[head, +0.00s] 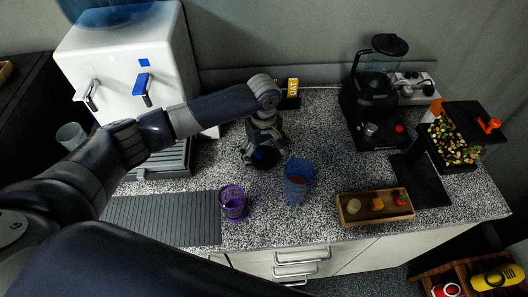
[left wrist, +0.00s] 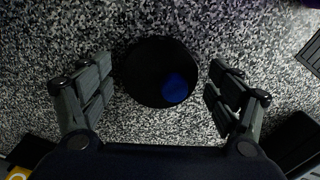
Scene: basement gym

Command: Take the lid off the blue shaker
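The blue shaker (head: 298,184) is a translucent blue cup standing upright on the speckled counter, its top open. A round black lid with a blue spot (head: 265,158) lies apart from it, behind and to its left, seemingly on the counter. My left gripper (head: 264,154) is over this lid, pointing down. In the left wrist view, the lid (left wrist: 146,72) lies between the fingers of the open gripper (left wrist: 160,92), with a gap on both sides. My right gripper is not in view.
A purple cup (head: 233,203) stands left of the shaker near a grey ribbed mat (head: 165,219). A wooden tray (head: 375,216) with small items is at right. A white water dispenser (head: 125,65) and black blender (head: 375,95) stand behind. Counter between shaker and blender is free.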

